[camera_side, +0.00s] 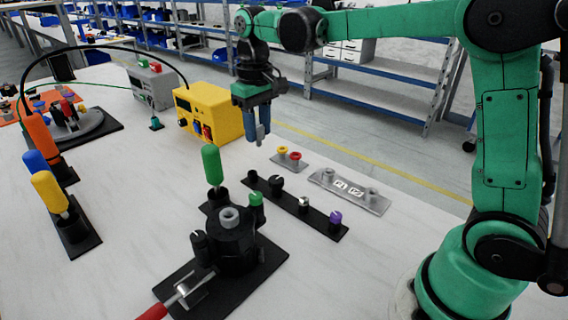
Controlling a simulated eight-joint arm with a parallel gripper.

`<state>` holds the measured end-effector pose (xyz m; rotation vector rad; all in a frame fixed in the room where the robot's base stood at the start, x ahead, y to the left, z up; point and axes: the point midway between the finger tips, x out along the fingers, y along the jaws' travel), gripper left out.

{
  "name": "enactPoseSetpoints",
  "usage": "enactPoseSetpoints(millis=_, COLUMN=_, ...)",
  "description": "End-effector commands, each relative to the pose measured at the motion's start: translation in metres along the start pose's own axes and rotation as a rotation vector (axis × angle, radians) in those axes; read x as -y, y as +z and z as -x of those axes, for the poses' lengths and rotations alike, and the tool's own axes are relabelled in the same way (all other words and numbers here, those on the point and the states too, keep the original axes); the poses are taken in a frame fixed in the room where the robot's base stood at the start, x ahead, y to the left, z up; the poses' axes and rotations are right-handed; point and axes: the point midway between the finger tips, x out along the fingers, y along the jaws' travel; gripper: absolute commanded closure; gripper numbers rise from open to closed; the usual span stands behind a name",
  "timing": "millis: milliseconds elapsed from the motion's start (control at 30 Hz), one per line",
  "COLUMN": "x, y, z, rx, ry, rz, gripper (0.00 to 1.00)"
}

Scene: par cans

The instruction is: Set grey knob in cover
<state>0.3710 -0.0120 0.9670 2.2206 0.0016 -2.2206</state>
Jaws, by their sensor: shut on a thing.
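My gripper (258,138) hangs above the table, behind the row of knobs, its blue fingers pointing down. A grey plate (350,187) marked P1 and P2 lies to the right with a round grey piece at each end. A black strip (318,212) carries a black knob (276,183), a small silver-grey piece (303,203) and a purple knob (335,217). A black round housing (237,248) with a grey ring (230,217) on top stands in front. I cannot tell which part is the cover.
A green-handled tool (212,164) stands upright near the housing, beside a green knob (257,199). A small plate with yellow and red knobs (289,156) lies behind the strip. A yellow box (208,112) stands left of my gripper. Handled tools (50,192) stand at left.

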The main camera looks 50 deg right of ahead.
Motion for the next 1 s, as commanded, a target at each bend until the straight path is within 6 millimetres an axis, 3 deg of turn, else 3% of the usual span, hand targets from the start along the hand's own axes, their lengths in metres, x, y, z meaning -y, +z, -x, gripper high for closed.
enactPoseSetpoints(millis=133, x=0.022, y=0.029, z=0.015, rx=0.000, ry=0.000, rz=0.038, gripper=1.00)
enactPoseSetpoints(millis=200, x=0.046, y=0.040, z=0.020, rx=0.000, ry=0.000, rz=0.104, gripper=1.00)
enactPoseSetpoints(millis=400, x=0.104, y=0.059, z=0.024, rx=0.000, ry=0.000, rz=0.294, gripper=1.00)
enactPoseSetpoints(millis=500, x=0.122, y=0.066, z=0.024, rx=0.000, ry=0.000, rz=0.355, gripper=1.00)
enactPoseSetpoints(millis=767, x=0.133, y=0.071, z=0.017, rx=0.000, ry=0.000, rz=0.393, gripper=1.00)
enactPoseSetpoints(millis=1000, x=0.133, y=0.071, z=-0.007, rx=0.000, ry=0.000, rz=0.392, gripper=1.00)
